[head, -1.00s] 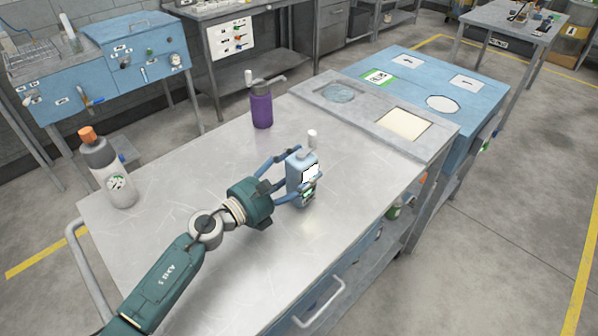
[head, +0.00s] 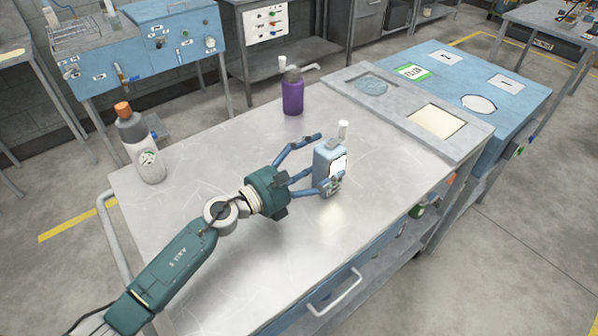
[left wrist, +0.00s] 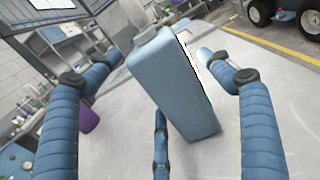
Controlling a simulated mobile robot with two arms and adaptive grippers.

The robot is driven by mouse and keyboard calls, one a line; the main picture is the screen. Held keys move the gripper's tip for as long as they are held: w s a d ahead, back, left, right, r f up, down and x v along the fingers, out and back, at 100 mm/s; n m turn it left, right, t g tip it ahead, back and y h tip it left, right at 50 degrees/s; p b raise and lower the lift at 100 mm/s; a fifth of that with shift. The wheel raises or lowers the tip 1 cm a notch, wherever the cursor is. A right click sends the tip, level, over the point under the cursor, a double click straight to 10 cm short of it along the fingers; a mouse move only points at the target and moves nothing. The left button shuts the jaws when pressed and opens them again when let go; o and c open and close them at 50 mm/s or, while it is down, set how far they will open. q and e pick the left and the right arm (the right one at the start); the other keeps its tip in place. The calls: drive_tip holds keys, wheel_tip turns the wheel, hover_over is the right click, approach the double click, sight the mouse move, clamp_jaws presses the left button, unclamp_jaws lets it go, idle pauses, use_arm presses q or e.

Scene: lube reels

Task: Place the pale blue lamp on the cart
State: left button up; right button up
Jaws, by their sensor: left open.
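The pale blue lamp (head: 326,165) is a boxy body with a white knob on top and a white panel on its side. It stands upright on the metal top of the cart (head: 240,150). My left gripper (head: 316,163) is open around the lamp, with one finger on the far side and others low on the near side. In the left wrist view the lamp (left wrist: 172,85) sits between the spread fingers (left wrist: 158,68), with gaps to the left and right fingers. Whether the lower finger touches it I cannot tell. My right gripper is not in view.
A purple bottle (head: 292,95) stands behind the lamp. A grey and white bottle with an orange cap (head: 142,148) stands at the cart top's left edge. A blue bench (head: 525,100) with marked spots adjoins at the right. The near cart top is clear.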

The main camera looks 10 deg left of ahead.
use_arm(q)
drive_tip(key=b+v, duration=0.2)
drive_tip(key=v, duration=0.7)
drive_tip(key=shift+s+a, duration=0.25)
drive_tip(key=shift+s, duration=0.05)
